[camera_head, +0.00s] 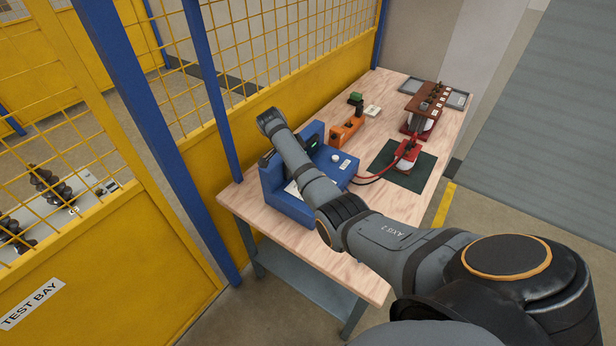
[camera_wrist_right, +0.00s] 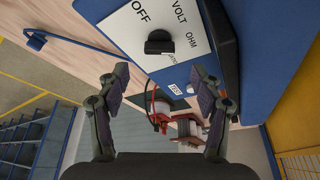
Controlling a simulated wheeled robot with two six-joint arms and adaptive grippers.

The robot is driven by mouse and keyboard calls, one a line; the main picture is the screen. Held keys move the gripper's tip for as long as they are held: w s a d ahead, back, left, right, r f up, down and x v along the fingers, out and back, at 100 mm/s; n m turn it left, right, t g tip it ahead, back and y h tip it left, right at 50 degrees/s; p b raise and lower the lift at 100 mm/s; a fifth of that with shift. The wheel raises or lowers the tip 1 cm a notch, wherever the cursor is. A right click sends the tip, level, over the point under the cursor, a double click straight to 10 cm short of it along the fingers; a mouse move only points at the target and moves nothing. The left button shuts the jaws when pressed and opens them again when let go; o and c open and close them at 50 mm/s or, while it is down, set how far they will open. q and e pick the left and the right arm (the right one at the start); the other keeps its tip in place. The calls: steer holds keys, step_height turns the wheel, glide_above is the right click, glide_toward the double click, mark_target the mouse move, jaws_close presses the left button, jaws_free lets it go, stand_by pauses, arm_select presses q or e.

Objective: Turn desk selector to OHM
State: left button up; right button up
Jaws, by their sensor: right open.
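The blue desk instrument (camera_head: 345,168) stands on the near left part of the wooden table, partly covered by my right arm in the head view. In the right wrist view its white panel (camera_wrist_right: 133,25) carries the labels OFF, VOLT and OHM. The black selector knob (camera_wrist_right: 159,43) sits on this panel; I cannot tell which label it points to. My right gripper (camera_wrist_right: 160,88) is open and empty, its fingers apart on either side of the view with the knob between and beyond them. In the head view this gripper is hidden. My left gripper is not in view.
A red device (camera_head: 407,155) lies on a dark green mat (camera_head: 383,160), with red and black leads running to the instrument. An orange block (camera_head: 345,132) and a brown rack (camera_head: 428,99) stand farther back. A yellow mesh fence (camera_head: 270,75) borders the table's left side.

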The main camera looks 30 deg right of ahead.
steer(key=v, duration=0.5)
steer(key=shift+a+r, duration=0.2)
steer(key=shift+r, duration=0.15)
